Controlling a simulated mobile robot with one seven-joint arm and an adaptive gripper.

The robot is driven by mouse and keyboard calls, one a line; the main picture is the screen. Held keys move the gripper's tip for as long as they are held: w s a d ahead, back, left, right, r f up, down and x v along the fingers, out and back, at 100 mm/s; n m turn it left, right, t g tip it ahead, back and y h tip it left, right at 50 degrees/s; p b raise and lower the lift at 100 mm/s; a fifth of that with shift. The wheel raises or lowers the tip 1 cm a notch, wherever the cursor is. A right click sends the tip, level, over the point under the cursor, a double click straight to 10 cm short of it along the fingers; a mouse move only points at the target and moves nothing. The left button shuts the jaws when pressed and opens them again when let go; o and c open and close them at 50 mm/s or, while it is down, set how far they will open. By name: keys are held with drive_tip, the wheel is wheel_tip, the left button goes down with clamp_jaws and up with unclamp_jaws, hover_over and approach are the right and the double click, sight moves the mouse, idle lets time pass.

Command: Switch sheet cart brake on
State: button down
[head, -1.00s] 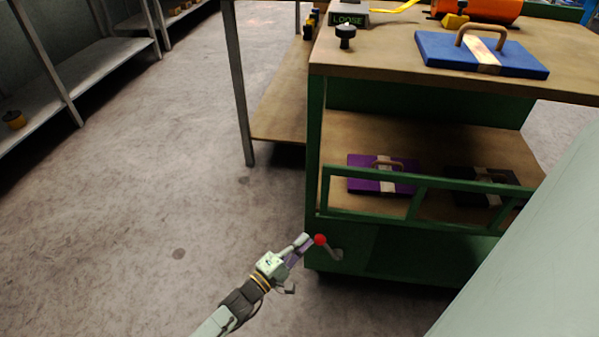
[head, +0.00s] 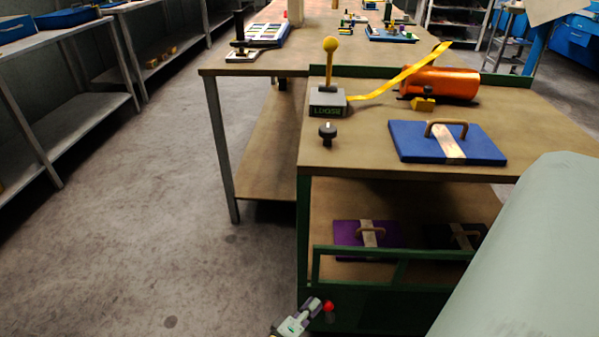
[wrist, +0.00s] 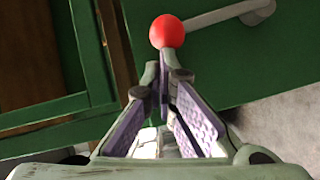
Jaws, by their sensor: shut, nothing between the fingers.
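The sheet cart (head: 302,225) is green with a wooden top and a railed lower shelf. Its brake lever has a red ball knob (head: 328,307), low on the cart's front near the left corner. In the wrist view the red knob (wrist: 166,31) is just beyond my fingertips, and a grey lever arm (wrist: 225,13) runs right from it to a pivot on the green panel. My gripper (head: 317,303) is shut and empty, with its tips close to the knob. The closed fingers (wrist: 163,76) also show in the wrist view. I cannot tell whether they touch the knob.
On the cart top are a box reading LOOSE (head: 327,101), a black knob (head: 328,132), a blue die board (head: 415,145) and an orange cylinder (head: 440,83). A purple board (head: 350,235) lies below. Bare floor (head: 150,250) is open to the left.

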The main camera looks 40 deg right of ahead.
drive_tip(key=s+d+m+y+p, duration=0.1)
drive_tip(key=p, duration=0.1)
drive_tip(key=s+d+r+m+y+p, duration=0.1)
drive_tip(key=s+p, duration=0.1)
drive_tip(key=s+d+m+t+p, duration=0.1)
drive_tip(key=d+p, duration=0.1)
drive_tip(key=shift+s+r+y, duration=0.35)
drive_tip(key=shift+y, duration=0.05)
drive_tip(key=shift+s+d+f+m+p, duration=0.2)
drive_tip(key=shift+s+d+m+p, duration=0.15)
drive_tip(key=shift+s+d+m, duration=0.1)
drive_tip(key=shift+s+d+f, duration=0.2)
drive_tip(key=shift+s+d, duration=0.2)
drive_tip(key=shift+s, duration=0.15)
